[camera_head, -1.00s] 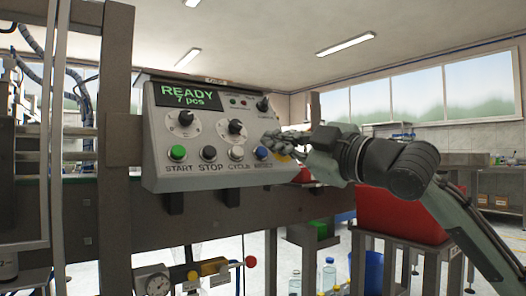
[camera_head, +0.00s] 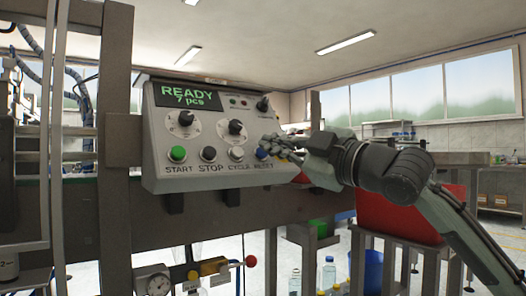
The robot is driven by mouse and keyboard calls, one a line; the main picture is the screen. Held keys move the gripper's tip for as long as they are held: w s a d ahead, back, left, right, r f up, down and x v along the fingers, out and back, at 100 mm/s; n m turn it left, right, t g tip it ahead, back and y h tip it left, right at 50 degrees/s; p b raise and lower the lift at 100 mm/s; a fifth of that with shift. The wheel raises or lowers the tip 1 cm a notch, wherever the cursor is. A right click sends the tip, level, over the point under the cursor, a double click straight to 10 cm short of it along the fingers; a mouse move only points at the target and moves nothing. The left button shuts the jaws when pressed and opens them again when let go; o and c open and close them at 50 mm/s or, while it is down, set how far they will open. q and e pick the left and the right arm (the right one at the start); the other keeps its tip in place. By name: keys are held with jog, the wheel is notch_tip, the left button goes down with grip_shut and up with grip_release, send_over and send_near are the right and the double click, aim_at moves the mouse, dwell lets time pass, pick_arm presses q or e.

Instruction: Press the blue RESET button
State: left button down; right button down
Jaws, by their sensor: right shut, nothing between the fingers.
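The grey control panel (camera_head: 205,130) is mounted on a dark frame and its green display (camera_head: 188,96) reads READY, 7 pcs. Along its lower row are a green START button (camera_head: 177,154), a dark STOP button (camera_head: 208,154), a pale CYCLE button (camera_head: 237,154) and the blue RESET button (camera_head: 262,153). My right gripper (camera_head: 270,144) is shut and empty, with its fingertips close to the RESET button and partly overlapping its right side. I cannot tell whether they touch it. My left gripper is not in view.
Dark knobs (camera_head: 235,127) stick out above the button row. Below the panel a gauge (camera_head: 153,282) and small valves hang from the frame. A red bin (camera_head: 395,219) stands behind my right arm. The space in front of the panel is otherwise clear.

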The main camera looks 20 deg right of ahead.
jog(key=shift+w+a+f, duration=0.1)
jog(key=shift+w+f, duration=0.15)
jog(key=shift+w, duration=0.05)
dwell(0.5)
jog(key=shift+r, duration=0.1)
jog(key=shift+s+d+r+p, duration=0.25)
jog(key=shift+s+r+p, duration=0.1)
jog(key=shift+s+p, duration=0.3)
jog(key=s+r, duration=0.1)
jog(key=s+d+r+p, duration=0.1)
jog(key=s+r+p, duration=0.1)
jog(key=s, duration=0.1)
jog(key=shift+d, duration=0.2)
dwell(0.4)
jog(key=shift+w+f, duration=0.1)
dwell(0.4)
